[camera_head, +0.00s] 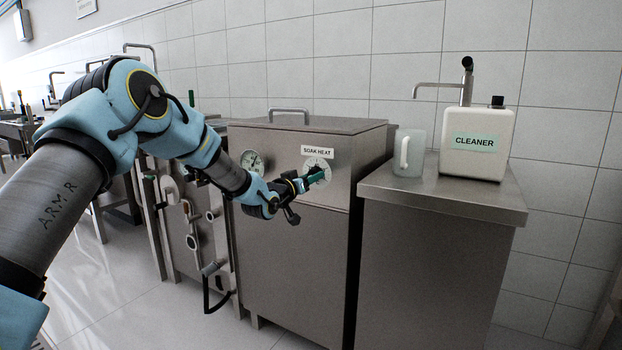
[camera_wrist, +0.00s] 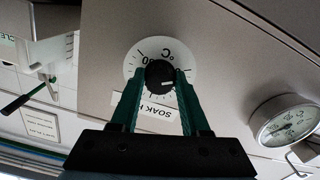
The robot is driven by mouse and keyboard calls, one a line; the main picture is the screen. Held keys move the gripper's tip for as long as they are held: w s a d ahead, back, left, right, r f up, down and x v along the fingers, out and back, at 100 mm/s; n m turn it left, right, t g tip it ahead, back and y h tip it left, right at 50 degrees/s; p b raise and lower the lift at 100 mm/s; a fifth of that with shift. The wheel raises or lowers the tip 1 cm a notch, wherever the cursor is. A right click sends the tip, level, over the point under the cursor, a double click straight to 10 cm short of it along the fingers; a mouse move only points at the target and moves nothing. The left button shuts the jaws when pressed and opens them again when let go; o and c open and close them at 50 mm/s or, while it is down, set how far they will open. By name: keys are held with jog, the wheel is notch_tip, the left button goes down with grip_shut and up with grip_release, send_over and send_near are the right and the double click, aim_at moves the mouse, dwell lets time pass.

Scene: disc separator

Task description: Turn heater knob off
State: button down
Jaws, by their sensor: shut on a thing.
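The heater knob (camera_wrist: 160,74) is black and round with a white pointer mark, which points right in the wrist view. It sits at the middle of a white dial plate (camera_wrist: 179,54) marked in °C. The dial (camera_head: 320,163) also shows on the steel cabinet front, under a "SOAK HEAT" label (camera_head: 317,152). My gripper (camera_head: 314,177) reaches it from the left, and its green fingers (camera_wrist: 160,82) are shut on the knob's two sides. In the head view the gripper hides the knob. The wrist view is upside down.
A round gauge (camera_head: 252,162) is on the cabinet (camera_head: 290,270) left of the dial. A steel counter (camera_head: 445,191) at right holds a glass mug (camera_head: 413,160) and a white CLEANER container (camera_head: 478,158). Valves and pipes (camera_head: 191,238) stand left of the cabinet.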

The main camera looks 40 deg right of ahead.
jog(key=shift+f, duration=0.1)
jog(key=shift+c, duration=1.9)
grip_release()
jog(key=v, duration=1.1)
jog(key=shift+w, duration=0.1)
